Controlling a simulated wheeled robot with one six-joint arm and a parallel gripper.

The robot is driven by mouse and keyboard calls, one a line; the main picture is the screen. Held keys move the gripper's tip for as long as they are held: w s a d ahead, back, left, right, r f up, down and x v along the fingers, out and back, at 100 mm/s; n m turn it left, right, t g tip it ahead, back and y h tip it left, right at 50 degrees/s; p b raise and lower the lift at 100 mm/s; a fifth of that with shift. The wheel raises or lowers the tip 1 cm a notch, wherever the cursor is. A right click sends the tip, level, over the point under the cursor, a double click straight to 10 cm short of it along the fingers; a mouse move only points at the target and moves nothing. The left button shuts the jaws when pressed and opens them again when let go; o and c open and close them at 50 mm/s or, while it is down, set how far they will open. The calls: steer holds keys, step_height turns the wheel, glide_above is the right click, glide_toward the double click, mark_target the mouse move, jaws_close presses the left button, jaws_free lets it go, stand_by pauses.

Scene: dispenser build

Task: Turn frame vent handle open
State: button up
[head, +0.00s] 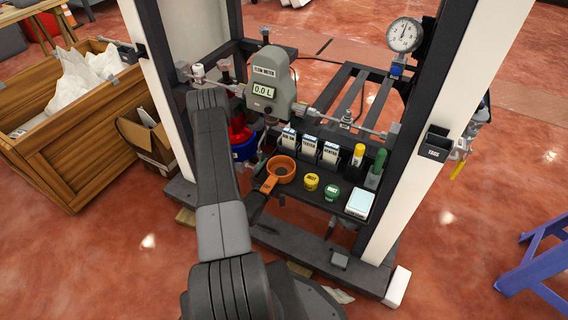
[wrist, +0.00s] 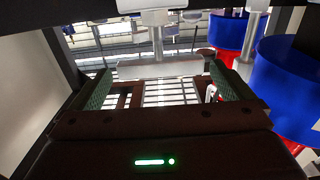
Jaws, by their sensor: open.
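My gripper (wrist: 160,90) is open in the wrist view, its two green-padded fingers apart with nothing held between them. White fittings (wrist: 155,17) on metal stems hang just beyond the fingertips. In the head view, my arm hides the gripper at the left of the frame, close to a white-topped pipe fitting (head: 198,70). No handle is marked as the vent handle, and I cannot tell which fitting it is. A yellow lever (head: 457,172) hangs outside the right post. A small red and white piece (wrist: 212,92) shows by the right finger.
The flow meter (head: 264,88) stands right of my arm. A dark shelf holds an orange ring holder (head: 281,171), bottles and caps. A pressure gauge (head: 404,36) is on the right post. Blue containers (wrist: 285,85) crowd the wrist view's right. A wooden crate (head: 75,145) stands left.

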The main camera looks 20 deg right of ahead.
steer(key=x, duration=0.5)
steer(key=shift+b, duration=0.35)
steer(key=c, duration=0.8)
